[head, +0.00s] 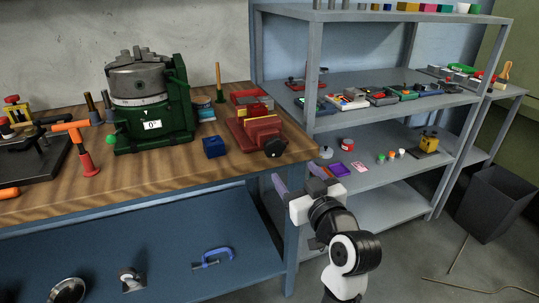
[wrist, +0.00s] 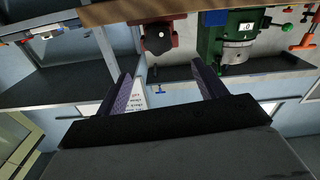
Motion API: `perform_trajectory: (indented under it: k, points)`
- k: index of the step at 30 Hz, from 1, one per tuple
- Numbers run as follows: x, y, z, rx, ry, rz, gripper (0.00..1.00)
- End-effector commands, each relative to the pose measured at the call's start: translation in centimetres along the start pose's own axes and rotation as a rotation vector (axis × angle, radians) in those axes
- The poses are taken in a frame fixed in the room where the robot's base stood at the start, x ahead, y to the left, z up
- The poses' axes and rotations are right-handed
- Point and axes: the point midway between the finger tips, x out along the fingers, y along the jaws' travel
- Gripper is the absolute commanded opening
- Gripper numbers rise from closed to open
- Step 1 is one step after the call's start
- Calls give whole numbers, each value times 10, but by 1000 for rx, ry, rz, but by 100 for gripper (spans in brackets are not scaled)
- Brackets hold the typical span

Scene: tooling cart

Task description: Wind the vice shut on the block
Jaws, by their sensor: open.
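The red vice (head: 255,134) sits on the wooden bench near its right front corner. Its dark round handle (head: 275,147) faces the front edge. A yellow piece (head: 254,114) shows at the vice's upper part; I cannot tell whether the jaws touch it. A blue block (head: 214,147) lies on the bench left of the vice, apart from it. My gripper (head: 298,177) is open and empty, in front of and below the bench corner, apart from the handle. In the wrist view the vice (wrist: 157,28) and handle (wrist: 159,44) appear beyond my open fingers (wrist: 163,80).
A green machine (head: 180,110) stands left of the vice, with an orange-handled tool (head: 85,160) farther left. A grey shelf unit (head: 395,85) with small items stands to the right. The bench's front edge lies between my gripper and the vice. A dark bin (head: 492,205) stands far right.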

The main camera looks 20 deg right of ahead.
Motion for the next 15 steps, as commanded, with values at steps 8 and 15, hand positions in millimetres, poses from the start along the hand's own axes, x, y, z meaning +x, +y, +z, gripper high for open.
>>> perform_trajectory:
  k: [8,15]
  points:
    - [28,2,0,0,-6,-1,70]
    - [81,1,0,1,-6,-1,70]
